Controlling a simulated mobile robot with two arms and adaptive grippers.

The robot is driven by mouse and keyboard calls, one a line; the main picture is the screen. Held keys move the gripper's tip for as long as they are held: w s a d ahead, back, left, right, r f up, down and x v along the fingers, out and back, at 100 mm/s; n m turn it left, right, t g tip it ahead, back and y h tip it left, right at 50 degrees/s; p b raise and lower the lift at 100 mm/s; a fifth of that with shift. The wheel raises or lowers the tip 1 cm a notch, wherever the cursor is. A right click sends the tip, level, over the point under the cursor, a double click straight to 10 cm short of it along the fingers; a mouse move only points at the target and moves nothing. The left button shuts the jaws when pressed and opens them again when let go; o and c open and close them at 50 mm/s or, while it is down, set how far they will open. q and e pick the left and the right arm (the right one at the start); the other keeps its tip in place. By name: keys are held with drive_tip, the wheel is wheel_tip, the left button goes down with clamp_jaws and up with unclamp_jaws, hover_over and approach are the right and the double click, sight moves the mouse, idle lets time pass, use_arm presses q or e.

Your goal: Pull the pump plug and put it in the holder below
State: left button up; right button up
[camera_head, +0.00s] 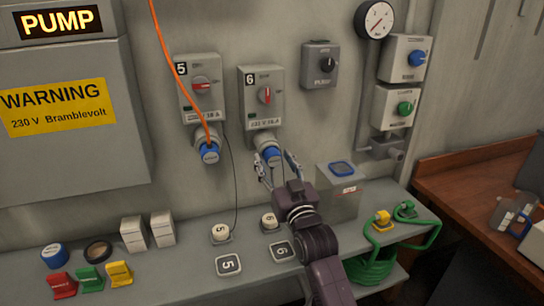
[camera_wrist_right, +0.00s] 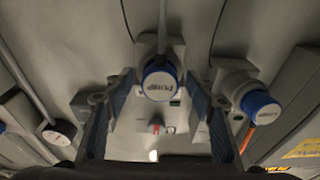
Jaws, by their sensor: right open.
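The pump plug, with a blue ring and a white face reading PUMP, sits in the socket under switch box 6 (camera_head: 263,90). In the head view its blue ring (camera_head: 272,155) shows between my fingers; in the right wrist view its face (camera_wrist_right: 160,85) is central. My right gripper (camera_head: 274,165) is open, a finger on each side of the plug; I cannot tell whether they touch it. Below, on the ledge, a white round piece marked 6 (camera_head: 269,221) stands behind a tile marked 6 (camera_head: 281,251). Which part is the holder is unclear. My left gripper is out of view.
Switch box 5 (camera_head: 201,88) beside it holds another blue plug (camera_head: 209,154) with an orange cable (camera_head: 177,75). A grey box (camera_head: 340,195) stands right of my arm, near a green cable coil (camera_head: 372,268). Colored blocks and white boxes occupy the ledge's left.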

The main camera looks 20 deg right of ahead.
sight(275, 161)
idle(0.4)
clamp_jaws()
idle(0.4)
drive_tip(key=shift+p, duration=0.3)
drive_tip(key=shift+s+f, duration=0.15)
drive_tip(key=shift+s, duration=0.6)
drive_tip(key=shift+s+d+f+p, duration=0.1)
drive_tip(key=shift+s+p, duration=0.15)
drive_tip(key=shift+s, duration=0.5)
drive_tip(key=shift+s+a+f+p, duration=0.1)
drive_tip(key=shift+s+p, duration=0.2)
drive_tip(key=shift+s, duration=0.4)
drive_tip(key=shift+s+d+f+p, duration=0.1)
drive_tip(key=shift+s+p, duration=0.15)
drive_tip(key=shift+s, duration=0.5)
